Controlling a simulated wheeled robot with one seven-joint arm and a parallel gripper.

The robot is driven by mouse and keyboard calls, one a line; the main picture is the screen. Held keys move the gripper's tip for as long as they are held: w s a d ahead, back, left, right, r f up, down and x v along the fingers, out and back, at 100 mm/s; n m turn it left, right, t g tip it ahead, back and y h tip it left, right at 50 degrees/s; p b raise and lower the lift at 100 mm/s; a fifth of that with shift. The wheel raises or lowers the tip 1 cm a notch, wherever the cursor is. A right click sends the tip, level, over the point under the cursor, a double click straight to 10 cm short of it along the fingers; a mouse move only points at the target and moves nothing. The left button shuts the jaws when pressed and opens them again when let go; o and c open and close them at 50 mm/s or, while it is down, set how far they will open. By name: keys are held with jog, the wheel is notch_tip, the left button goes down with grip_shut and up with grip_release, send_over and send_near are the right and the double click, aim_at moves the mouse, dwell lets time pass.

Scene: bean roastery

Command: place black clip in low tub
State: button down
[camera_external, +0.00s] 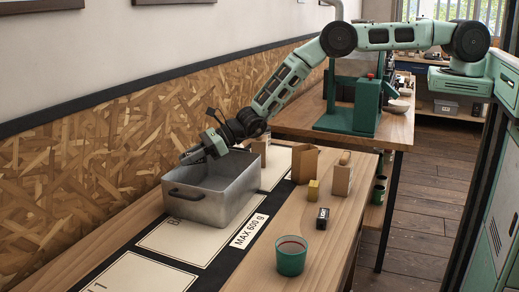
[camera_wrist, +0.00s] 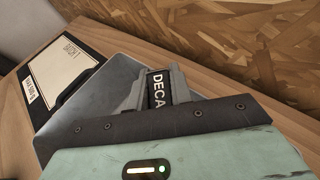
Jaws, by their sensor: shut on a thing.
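My gripper (camera_external: 190,157) is over the back left part of the low grey metal tub (camera_external: 215,211), near its rim, pointing down and left. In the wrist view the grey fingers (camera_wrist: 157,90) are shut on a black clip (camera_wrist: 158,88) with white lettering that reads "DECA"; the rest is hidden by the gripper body. The tub's grey wall (camera_wrist: 75,118) shows below and left of the fingers in that view.
A green cup (camera_external: 291,259), a small black box with a white label (camera_external: 323,219), a yellow block (camera_external: 313,190) and brown bags (camera_external: 304,164) stand right of the tub. Pale cards lie on the black strip under and around it. The chipboard wall (camera_external: 90,180) is close behind.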

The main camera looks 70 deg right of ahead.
jog(key=shift+f, duration=0.25)
jog(key=c, duration=1.3)
grip_release()
jog(key=shift+o, duration=0.2)
jog(key=shift+d+r+p, duration=0.1)
jog(key=shift+r+p, duration=0.6)
jog(key=shift+r, duration=0.1)
jog(key=b+v, duration=0.3)
jog(key=v, duration=0.8)
jog(key=shift+s+d, duration=0.25)
jog(key=shift+s, duration=0.1)
